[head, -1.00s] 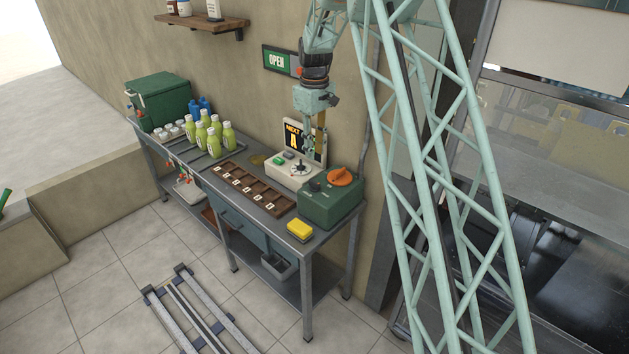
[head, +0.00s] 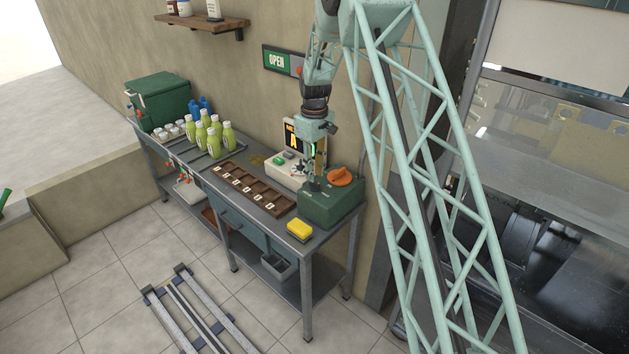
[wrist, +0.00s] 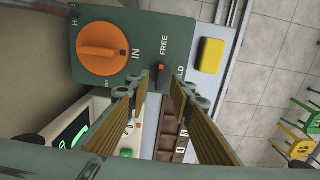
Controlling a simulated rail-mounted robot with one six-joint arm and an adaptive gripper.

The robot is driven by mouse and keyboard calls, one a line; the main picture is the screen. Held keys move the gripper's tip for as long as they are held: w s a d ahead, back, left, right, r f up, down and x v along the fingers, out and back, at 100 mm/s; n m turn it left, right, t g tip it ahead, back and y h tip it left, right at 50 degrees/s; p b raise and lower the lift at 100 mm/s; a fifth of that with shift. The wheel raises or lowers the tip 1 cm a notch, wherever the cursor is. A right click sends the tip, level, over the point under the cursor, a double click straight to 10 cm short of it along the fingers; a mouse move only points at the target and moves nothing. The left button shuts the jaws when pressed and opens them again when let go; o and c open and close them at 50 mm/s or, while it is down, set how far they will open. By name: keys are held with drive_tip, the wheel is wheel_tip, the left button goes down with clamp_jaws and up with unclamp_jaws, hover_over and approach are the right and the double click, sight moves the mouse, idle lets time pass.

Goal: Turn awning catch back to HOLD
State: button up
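The awning catch (wrist: 160,76) is a small dark knob with an orange mark on the green control box (head: 335,205). In the wrist view its mark is on the side toward the word FREE; the HOLD lettering beside it is partly covered by my finger. My gripper (wrist: 160,88) is open, with one finger on each side of the catch in that view. I cannot tell whether either finger touches it. In the head view my gripper (head: 312,186) is down at the left part of the green box and hides the catch.
A large orange dial (wrist: 103,48) sits on the same box, close to the catch. A cream box (head: 284,168) with a small screen stands beside it. A yellow sponge-like block (head: 299,229) and a brown compartment tray (head: 250,188) lie on the bench. Bottles stand farther left.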

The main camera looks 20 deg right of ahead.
sight(314, 185)
drive_tip(key=shift+f, duration=1.9)
drive_tip(key=shift+c, duration=0.7)
clamp_jaws()
